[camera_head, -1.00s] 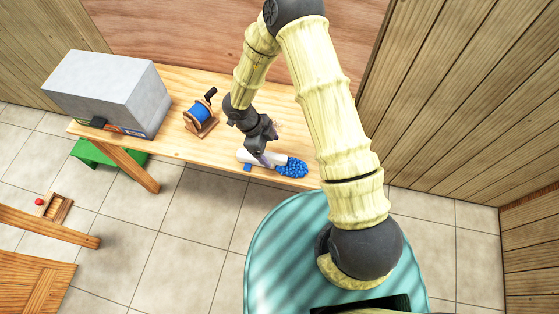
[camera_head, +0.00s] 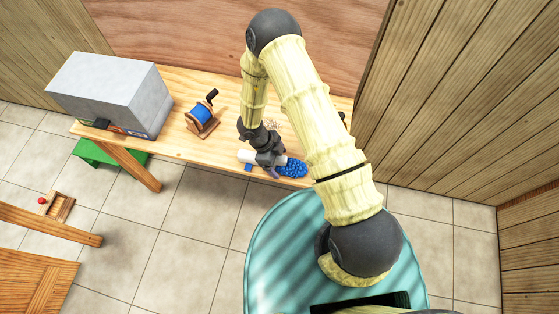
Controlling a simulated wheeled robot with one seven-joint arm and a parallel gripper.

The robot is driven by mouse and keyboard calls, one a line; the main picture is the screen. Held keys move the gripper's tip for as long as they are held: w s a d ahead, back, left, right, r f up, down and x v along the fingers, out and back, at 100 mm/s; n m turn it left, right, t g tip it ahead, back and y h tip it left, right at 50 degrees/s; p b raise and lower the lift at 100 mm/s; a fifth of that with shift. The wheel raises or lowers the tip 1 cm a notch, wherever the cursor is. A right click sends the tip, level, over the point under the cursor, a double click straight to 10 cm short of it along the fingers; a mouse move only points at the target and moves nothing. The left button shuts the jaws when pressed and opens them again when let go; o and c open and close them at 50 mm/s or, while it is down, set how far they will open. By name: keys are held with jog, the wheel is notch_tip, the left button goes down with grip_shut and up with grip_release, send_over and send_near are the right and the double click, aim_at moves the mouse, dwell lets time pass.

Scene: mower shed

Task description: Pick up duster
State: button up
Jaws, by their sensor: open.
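The duster appears as a blue fluffy head (camera_head: 291,168) with a white part (camera_head: 246,156) to its left, lying near the front edge of the wooden bench (camera_head: 190,148). My gripper (camera_head: 272,172) is open and sits over the duster, between the blue head and the white end. It hides the middle of the duster. I cannot tell whether the fingers touch it.
A grey box (camera_head: 110,88) stands at the bench's left end. A blue spool on a wooden stand (camera_head: 202,115) is left of my gripper. A small pale item (camera_head: 272,125) lies behind my gripper. A green stool (camera_head: 95,152) is under the bench. A wooden wall bounds the right.

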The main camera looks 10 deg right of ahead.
dwell(0.5)
jog(key=c, duration=1.1)
notch_tip(320, 180, up, 10)
jog(key=shift+b, duration=0.85)
